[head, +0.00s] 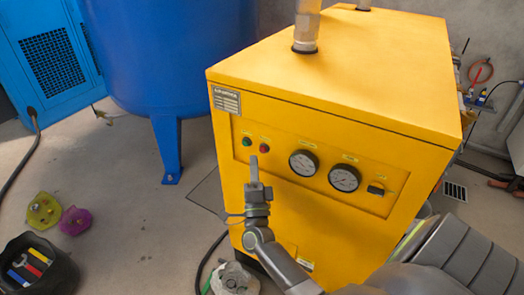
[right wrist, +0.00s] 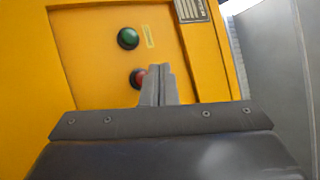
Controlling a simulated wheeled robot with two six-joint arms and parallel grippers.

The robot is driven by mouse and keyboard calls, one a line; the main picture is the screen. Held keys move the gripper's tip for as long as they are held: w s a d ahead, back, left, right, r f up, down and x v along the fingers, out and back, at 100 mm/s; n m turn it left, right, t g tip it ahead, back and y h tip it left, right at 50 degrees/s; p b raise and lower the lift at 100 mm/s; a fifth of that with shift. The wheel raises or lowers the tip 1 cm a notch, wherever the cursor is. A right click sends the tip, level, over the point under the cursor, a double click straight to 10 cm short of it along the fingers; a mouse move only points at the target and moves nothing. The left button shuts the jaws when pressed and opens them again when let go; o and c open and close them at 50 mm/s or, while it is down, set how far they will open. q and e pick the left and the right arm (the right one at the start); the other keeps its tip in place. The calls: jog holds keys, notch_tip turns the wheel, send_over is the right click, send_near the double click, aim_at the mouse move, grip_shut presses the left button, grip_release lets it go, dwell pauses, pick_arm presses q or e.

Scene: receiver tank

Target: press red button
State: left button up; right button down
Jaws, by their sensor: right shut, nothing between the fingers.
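The red button (head: 264,148) sits on the recessed front panel of the yellow machine (head: 330,70), to the right of a green button (head: 247,141). In the head view my right gripper (head: 254,160) is shut and empty, its fingertips pointing up just below and left of the red button. In the right wrist view the shut fingers (right wrist: 160,84) overlap the right part of the red button (right wrist: 137,77), and the green button (right wrist: 128,38) shows clear above it. I cannot tell whether the fingertips touch the red button. My left gripper is not in view.
Two gauges (head: 304,163) and a black switch (head: 376,189) are on the panel right of the buttons. A blue tank (head: 165,50) stands to the left on blue legs. A black bin (head: 35,265) is at the lower left, near two small objects on the floor.

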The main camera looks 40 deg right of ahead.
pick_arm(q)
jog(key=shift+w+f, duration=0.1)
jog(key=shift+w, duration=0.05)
pick_arm(e)
jog(key=shift+s+a, duration=0.35)
jog(key=shift+a, duration=0.45)
jog(key=shift+s+a, duration=0.35)
jog(key=shift+a, duration=0.45)
